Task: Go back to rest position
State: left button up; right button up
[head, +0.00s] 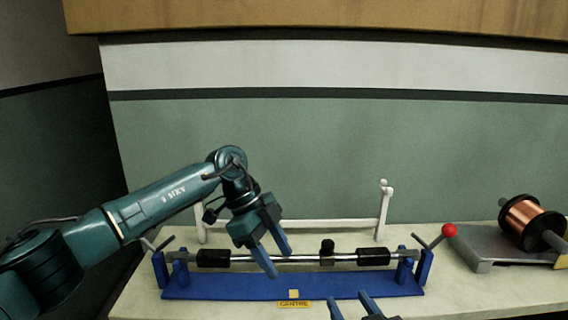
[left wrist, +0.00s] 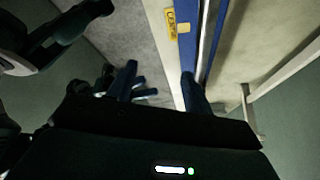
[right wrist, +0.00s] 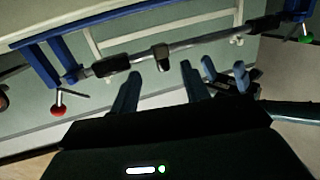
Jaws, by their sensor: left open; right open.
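My left gripper (head: 270,262) is open and empty. In the head view it hangs in front of the left part of a metal bar (head: 300,258) with black grips, which rests in a blue stand (head: 230,286). My right gripper (head: 349,302) shows only its fingertips at the bottom edge, in front of the stand and right of the yellow label. It is open and empty. In the right wrist view its fingers (right wrist: 160,88) are apart, with the bar (right wrist: 195,48) beyond them. In the left wrist view the left fingers (left wrist: 158,85) are spread near the stand (left wrist: 213,30).
A yellow "CENTRE" label (head: 294,304) lies at the stand's front. A white rail (head: 290,222) stands behind the bar. At the right, a copper spool (head: 528,222) sits on a grey holder (head: 500,252), near a red ball knob (head: 449,230). A wooden shelf (head: 330,15) runs above.

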pick_arm(q)
jog(key=s+d+r+h+p, duration=0.2)
jog(key=s+d+h+p, duration=0.1)
jog(key=s+d+h, duration=0.9)
jog(key=w+a+f+n+t+y+p, duration=0.1)
jog(key=a+f+n+t+y, duration=0.35)
jog(key=a+n+t, duration=0.4)
jog(key=a+f+n+t+y+p, duration=0.2)
jog(key=a+f+n+t+y, duration=0.2)
jog(key=a+f+n+t, duration=0.45)
jog(key=s+a+f+n+g+y, duration=0.1)
jog(key=s+a+f+g+y, duration=0.1)
jog(key=s+a+f, duration=0.2)
jog(key=s+a+f+n+g+y+p, duration=0.1)
jog(key=s+a+f+g+y, duration=0.1)
jog(key=s, duration=0.7)
notch_tip(320, 180, down, 3)
jog(key=shift+a+r+n+y, duration=0.1)
jog(key=shift+a+n+y, duration=0.3)
jog(key=shift+a+y, duration=0.45)
pick_arm(e)
jog(key=s+d+f+g, duration=0.2)
jog(key=s+f+g, duration=0.4)
jog(key=s+f, duration=0.8)
jog(key=shift+s+d, duration=0.2)
jog(key=shift+s, duration=0.7)
jog(key=shift+f, duration=0.1)
jog(key=shift+c, duration=0.5)
